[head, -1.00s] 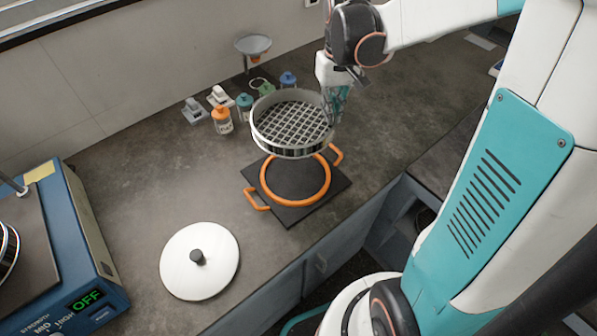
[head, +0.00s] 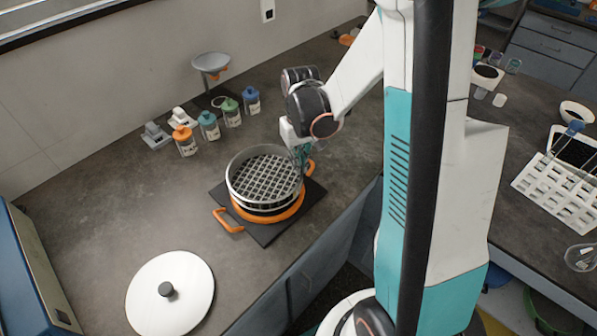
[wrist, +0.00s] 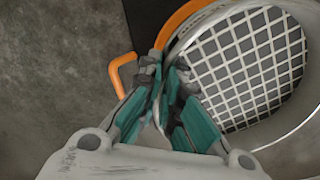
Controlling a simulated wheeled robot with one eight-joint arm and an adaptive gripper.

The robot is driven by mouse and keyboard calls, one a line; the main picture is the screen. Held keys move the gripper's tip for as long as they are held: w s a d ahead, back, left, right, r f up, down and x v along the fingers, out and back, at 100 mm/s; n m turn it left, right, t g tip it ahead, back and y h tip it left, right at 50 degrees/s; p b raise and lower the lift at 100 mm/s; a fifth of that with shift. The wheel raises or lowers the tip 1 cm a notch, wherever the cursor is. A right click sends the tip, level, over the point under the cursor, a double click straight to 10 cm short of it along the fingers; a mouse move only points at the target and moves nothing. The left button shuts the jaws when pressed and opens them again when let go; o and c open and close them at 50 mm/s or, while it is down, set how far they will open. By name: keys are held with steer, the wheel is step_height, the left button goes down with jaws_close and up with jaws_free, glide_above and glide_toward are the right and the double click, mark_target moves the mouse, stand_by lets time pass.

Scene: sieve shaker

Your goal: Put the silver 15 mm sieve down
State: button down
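The silver sieve (head: 265,178), a round pan with a coarse square mesh, is level over the orange ring (head: 292,212) on a black board (head: 315,196) with orange handles. I cannot tell whether it rests on the ring or hovers just above it. My gripper (head: 301,160) is at the sieve's right rim. In the wrist view, the teal fingers of my gripper (wrist: 165,75) are closed on the sieve's wall, one on each side. The sieve's mesh (wrist: 250,70) fills the right of that view. The ring's centre is hidden under the sieve.
A white lid (head: 185,285) with a dark knob lies at the front left. Several small bottles (head: 209,126) and a funnel on a stand (head: 211,62) are behind the sieve. A blue machine (head: 35,270) is at the left edge. The counter (head: 120,200) left of the board is clear.

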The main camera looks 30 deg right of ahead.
steer(key=shift+f+b, duration=0.55)
steer(key=shift+f, duration=1.25)
steer(key=shift+f, duration=0.1)
steer(key=c, duration=1.8)
jaws_free()
step_height(320, 180, up, 12)
steer(key=p, duration=0.4)
steer(key=shift+d, duration=0.1)
